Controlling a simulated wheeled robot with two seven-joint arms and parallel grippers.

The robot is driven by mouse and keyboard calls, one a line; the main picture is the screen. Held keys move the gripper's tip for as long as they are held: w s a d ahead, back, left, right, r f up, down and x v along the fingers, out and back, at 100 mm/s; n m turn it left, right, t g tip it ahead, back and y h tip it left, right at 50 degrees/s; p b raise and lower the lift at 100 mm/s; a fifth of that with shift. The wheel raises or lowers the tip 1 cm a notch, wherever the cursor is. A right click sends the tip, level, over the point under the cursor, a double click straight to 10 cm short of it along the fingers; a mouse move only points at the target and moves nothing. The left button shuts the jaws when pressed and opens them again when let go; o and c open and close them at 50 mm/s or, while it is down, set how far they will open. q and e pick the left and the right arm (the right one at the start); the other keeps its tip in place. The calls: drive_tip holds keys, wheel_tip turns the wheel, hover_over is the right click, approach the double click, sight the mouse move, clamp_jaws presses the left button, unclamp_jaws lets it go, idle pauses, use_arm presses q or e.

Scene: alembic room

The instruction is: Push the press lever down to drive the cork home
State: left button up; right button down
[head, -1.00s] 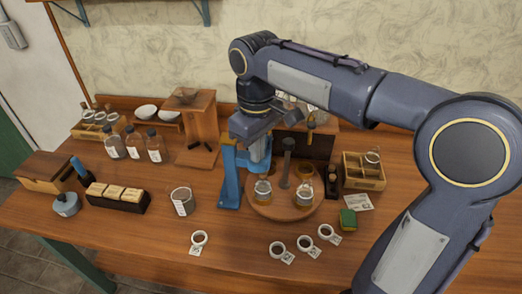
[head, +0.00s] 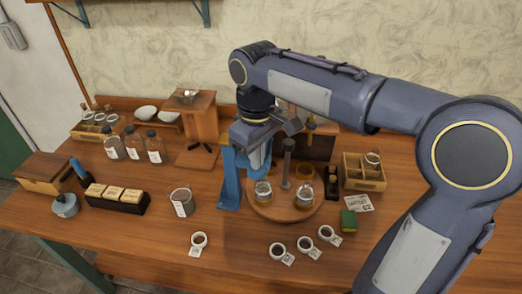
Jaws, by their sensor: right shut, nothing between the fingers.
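The blue press (head: 229,182) stands upright at the left edge of a round wooden turntable (head: 275,214). Its upper part and lever are largely hidden behind my right gripper (head: 258,148), so the lever's angle is unclear. The gripper reaches down from my right arm, shut and empty, over the top of the press. Whether it touches the lever cannot be seen. A glass jar (head: 263,193) stands on the turntable just right of the press. A cork cannot be made out. My left gripper is out of view.
A second jar (head: 303,197) and a dark central post (head: 288,163) stand on the turntable. A wooden stand (head: 203,125) rises behind left, with a beaker (head: 181,202) in front. A wooden box (head: 364,178) and green block (head: 348,221) are right.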

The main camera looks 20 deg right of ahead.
drive_tip(key=shift+f, duration=0.35)
drive_tip(key=shift+s+r, duration=0.1)
drive_tip(key=shift+f, duration=0.7)
drive_tip(key=shift+s+a, duration=0.1)
